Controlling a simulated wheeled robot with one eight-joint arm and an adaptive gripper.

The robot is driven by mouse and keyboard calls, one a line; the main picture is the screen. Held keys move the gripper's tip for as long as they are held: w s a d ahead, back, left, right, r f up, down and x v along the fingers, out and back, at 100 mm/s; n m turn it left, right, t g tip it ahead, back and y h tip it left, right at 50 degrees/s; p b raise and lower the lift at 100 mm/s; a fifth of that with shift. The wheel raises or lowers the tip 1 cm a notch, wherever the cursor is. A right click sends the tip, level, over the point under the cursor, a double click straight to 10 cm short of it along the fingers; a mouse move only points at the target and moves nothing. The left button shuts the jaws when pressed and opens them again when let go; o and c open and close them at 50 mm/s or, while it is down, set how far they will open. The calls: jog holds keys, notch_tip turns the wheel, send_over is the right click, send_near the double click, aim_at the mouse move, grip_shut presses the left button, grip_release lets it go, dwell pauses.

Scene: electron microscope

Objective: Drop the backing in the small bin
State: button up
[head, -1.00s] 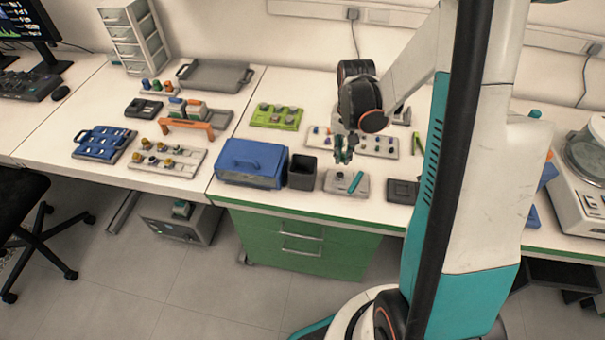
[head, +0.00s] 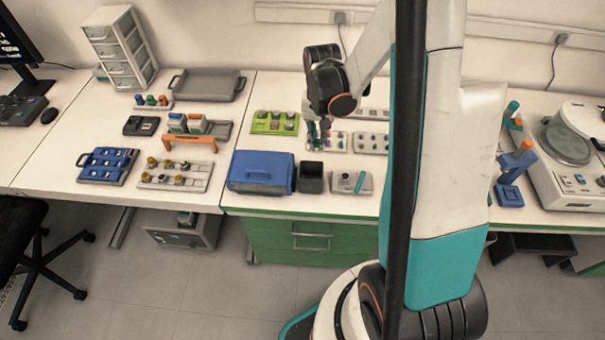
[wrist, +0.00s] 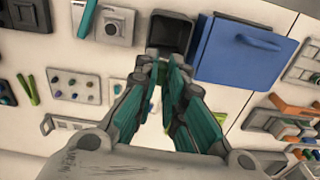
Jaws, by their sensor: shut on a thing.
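The small bin (head: 311,179) is a dark grey, open-topped box on the bench, just right of the blue box. In the wrist view the bin (wrist: 172,32) lies just beyond my fingertips, with its dark opening showing. My gripper (head: 318,138) hangs above the bench, a little behind the bin in the head view. In the wrist view my gripper (wrist: 158,66) has its teal fingers drawn together at the tips. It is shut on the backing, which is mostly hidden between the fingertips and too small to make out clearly.
A blue box (head: 261,172) stands directly left of the bin. A grey device with a teal lever (head: 351,182) sits to its right. A green tray (head: 275,123) and a light tray with small pegs (head: 371,143) lie behind. The bench's front edge is close to the bin.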

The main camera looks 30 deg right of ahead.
notch_tip(320, 180, down, 6)
jog(key=b, duration=0.3)
jog(key=shift+b, duration=0.35)
jog(key=shift+r, duration=0.1)
jog(key=o, duration=0.7)
notch_tip(320, 180, up, 12)
jog(key=shift+s, duration=0.1)
dwell(0.5)
